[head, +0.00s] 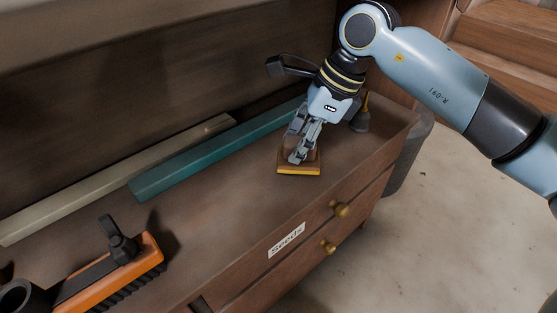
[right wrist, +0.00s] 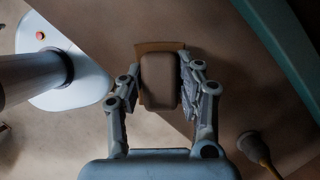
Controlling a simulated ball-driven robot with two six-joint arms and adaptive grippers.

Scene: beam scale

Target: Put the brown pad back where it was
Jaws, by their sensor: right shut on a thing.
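The brown pad (head: 312,156) is at the right part of the wooden cabinet top, near its front edge. A yellow-orange layer (head: 298,172) shows along its lower front edge. My right gripper (head: 297,157) points down at it and is shut on it. In the right wrist view the pad (right wrist: 161,80) sits between the two fingers, with a tan edge showing behind it. I cannot tell whether the pad touches the cabinet top. My left gripper is not in view.
A teal bar (head: 215,150) and a beige bar (head: 120,178) lie along the back of the cabinet top (head: 220,220). An orange and black brush-like tool (head: 125,280) lies at the lower left. A dark item with a yellow handle (head: 361,121) stands behind the gripper. The middle is clear.

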